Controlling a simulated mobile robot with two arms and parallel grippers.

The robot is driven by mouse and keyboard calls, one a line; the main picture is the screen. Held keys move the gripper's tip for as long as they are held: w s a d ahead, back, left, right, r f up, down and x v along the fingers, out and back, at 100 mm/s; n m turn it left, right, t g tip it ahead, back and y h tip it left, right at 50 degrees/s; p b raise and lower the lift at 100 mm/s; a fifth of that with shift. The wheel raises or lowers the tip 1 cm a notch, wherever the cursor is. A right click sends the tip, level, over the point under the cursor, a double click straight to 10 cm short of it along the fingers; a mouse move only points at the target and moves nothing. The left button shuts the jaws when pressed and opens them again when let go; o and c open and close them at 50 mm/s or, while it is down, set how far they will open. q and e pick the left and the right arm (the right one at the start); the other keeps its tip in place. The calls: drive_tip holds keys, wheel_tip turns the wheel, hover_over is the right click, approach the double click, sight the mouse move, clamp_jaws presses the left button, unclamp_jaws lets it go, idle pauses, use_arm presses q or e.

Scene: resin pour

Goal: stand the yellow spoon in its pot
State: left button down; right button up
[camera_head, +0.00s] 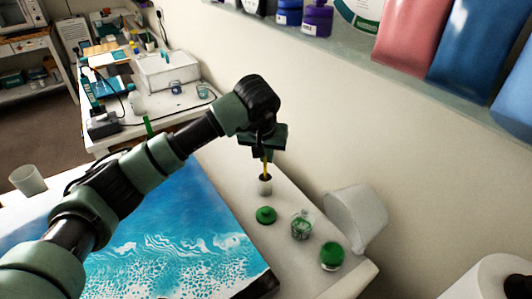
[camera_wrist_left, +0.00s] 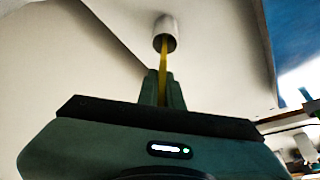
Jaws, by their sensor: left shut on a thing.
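The yellow spoon (camera_head: 265,168) is upright, held by my left gripper (camera_head: 264,152). Its lower end reaches the dark mouth of a small grey pot (camera_head: 265,188) and appears to be inside it. In the left wrist view the fingers of my left gripper (camera_wrist_left: 163,88) are shut on the spoon (camera_wrist_left: 164,62), and its far end meets the opening of the pot (camera_wrist_left: 166,28). The spoon's tip is hidden there. The pot stands on the pale tabletop. My right gripper is not in view.
Near the pot are a green lid (camera_head: 266,215), a glass jar with green contents (camera_head: 301,225) and a green-topped jar (camera_head: 332,256). A translucent tub (camera_head: 357,218) lies by the wall. A blue wave panel (camera_head: 165,240) lies left of the pot. A cup (camera_head: 28,180) stands far left.

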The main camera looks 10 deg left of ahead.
use_arm(q)
drive_tip(key=c, duration=1.5)
unclamp_jaws()
drive_tip(key=b+v, duration=0.2)
drive_tip(key=v, duration=0.5)
drive_tip(key=shift+s+r, duration=0.25)
drive_tip(key=shift+r, duration=0.1)
